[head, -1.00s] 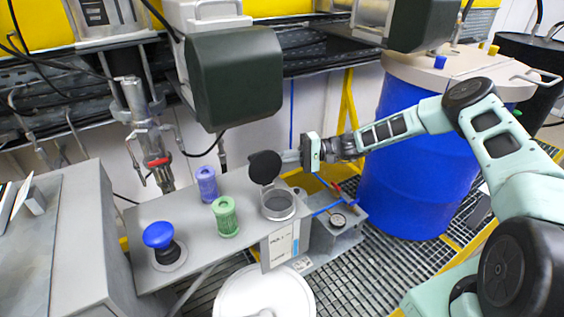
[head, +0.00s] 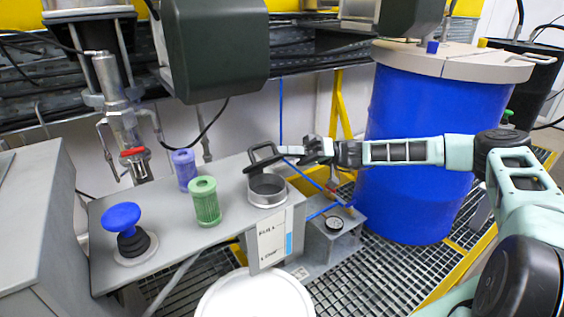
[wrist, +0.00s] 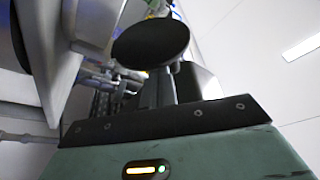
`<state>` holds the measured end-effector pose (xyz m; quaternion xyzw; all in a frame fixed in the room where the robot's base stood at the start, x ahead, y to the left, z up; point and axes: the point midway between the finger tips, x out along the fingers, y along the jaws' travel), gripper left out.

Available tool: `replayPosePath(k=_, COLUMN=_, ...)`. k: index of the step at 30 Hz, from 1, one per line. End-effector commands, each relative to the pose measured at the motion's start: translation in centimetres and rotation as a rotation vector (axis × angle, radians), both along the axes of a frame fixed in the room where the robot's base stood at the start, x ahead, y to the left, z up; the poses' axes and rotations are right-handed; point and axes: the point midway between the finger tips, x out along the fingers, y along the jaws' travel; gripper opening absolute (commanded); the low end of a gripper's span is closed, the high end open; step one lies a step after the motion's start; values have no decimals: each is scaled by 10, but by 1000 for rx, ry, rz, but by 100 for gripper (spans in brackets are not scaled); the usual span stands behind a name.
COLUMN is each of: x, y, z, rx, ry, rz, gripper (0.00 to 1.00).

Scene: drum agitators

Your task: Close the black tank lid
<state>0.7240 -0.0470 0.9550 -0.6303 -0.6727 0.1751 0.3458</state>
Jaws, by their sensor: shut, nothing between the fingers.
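The black tank lid (head: 257,164) is tilted over the round metal tank opening (head: 267,192), partly raised, with a dark loop handle on its upper side. A gap shows between the lid and the rim. My gripper (head: 282,150) reaches in from the right, its fingers shut and empty, with the tips right at the lid and its handle. I cannot tell whether they touch. In the wrist view a black disc, which looks like the lid (wrist: 150,42), is just beyond the fingers (wrist: 165,88).
On the grey bench stand a green cylinder (head: 205,202), a purple cylinder (head: 184,168) and a blue knob (head: 122,217). A dark green box (head: 212,62) hangs above. A blue drum (head: 415,145) stands behind my arm. A white round lid (head: 255,298) is below the bench front.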

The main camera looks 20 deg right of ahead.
Motion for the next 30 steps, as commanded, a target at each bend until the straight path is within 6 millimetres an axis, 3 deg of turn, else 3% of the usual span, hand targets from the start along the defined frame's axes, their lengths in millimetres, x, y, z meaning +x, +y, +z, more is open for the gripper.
replayPosePath(k=1, x=-2, y=-1, z=-12, rx=12, ry=-43, rz=0, gripper=0)
replayPosePath(k=18, x=-20, y=-4, z=-37, rx=109, ry=-539, rz=-1, gripper=0)
replayPosePath(k=30, x=-24, y=-5, z=-44, rx=145, ry=-722, rz=0, gripper=0)
